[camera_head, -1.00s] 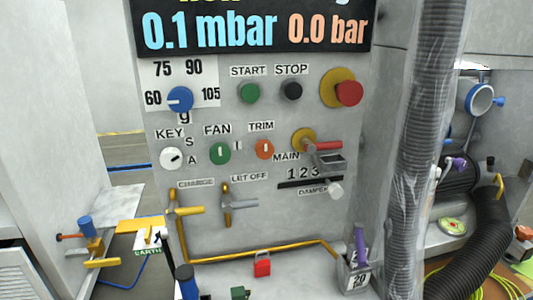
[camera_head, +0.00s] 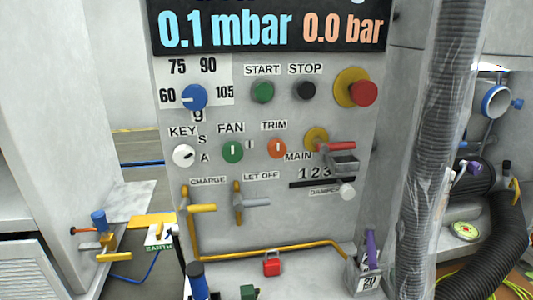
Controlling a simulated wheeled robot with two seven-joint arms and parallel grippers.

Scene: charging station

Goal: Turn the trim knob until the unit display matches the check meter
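The orange trim knob (camera_head: 277,148) sits under the TRIM label in the middle of the grey panel, with a pale pointer mark standing about upright. The unit display (camera_head: 265,30) is the dark screen at the top of the panel, reading 0.1 mbar in blue and 0.0 bar in orange; its upper line is cut off by the picture edge. A round blue-rimmed gauge (camera_head: 495,100) shows at the right, its face turned partly away and unreadable; I cannot tell whether it is the check meter. Neither of my grippers is in view.
Close to the trim knob are the green fan knob (camera_head: 232,150) and the red-handled main switch (camera_head: 335,146). A wrapped hose (camera_head: 432,150) runs vertically at the right. Space before the trim knob is clear.

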